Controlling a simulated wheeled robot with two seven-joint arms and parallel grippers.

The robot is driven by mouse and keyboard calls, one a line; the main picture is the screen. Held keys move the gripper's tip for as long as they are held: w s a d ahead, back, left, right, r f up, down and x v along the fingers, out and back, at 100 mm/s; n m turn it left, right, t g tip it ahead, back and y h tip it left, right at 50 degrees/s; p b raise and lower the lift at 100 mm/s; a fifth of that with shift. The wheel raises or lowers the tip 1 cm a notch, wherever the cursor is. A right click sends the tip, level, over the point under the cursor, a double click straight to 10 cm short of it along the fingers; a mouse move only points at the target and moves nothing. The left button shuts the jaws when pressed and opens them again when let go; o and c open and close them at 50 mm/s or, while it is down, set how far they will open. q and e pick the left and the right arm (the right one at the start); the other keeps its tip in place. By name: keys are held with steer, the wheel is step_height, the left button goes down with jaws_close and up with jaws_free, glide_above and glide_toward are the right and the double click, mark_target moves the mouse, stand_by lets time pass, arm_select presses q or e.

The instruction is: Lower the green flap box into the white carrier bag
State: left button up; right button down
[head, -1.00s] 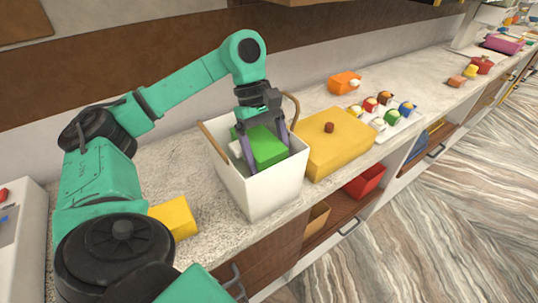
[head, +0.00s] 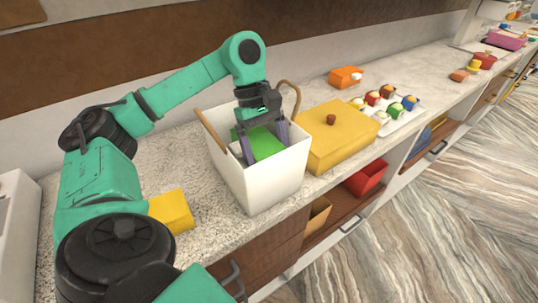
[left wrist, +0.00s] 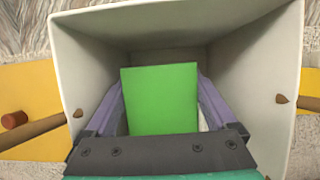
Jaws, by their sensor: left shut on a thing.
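The white carrier bag (head: 262,183) stands open on the counter, with a brown handle at each side. My left gripper (head: 262,140) reaches down into the bag's mouth and is shut on the green flap box (head: 266,146). The box is inside the bag, its top below the rim; its lower part is hidden by the bag's front wall. In the left wrist view the green box (left wrist: 160,98) sits between my two purple fingers, with the bag's walls (left wrist: 255,65) around it. Whether the box touches the bag's floor cannot be told. My right gripper is not in view.
A yellow box with a brown knob (head: 338,140) stands close to the bag's right side. A smaller yellow block (head: 172,211) lies to its left. A tray of several colourful sweets (head: 392,108) and an orange box (head: 345,77) are farther right.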

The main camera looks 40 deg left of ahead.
arm_select(q)
steer(key=shift+f+b, duration=0.55)
steer(key=shift+f, duration=0.25)
steer(key=shift+f+b, duration=0.8)
steer(key=shift+f, duration=0.05)
steer(key=shift+r, duration=0.1)
steer(key=o, duration=1.2)
steer(key=shift+c, duration=0.2)
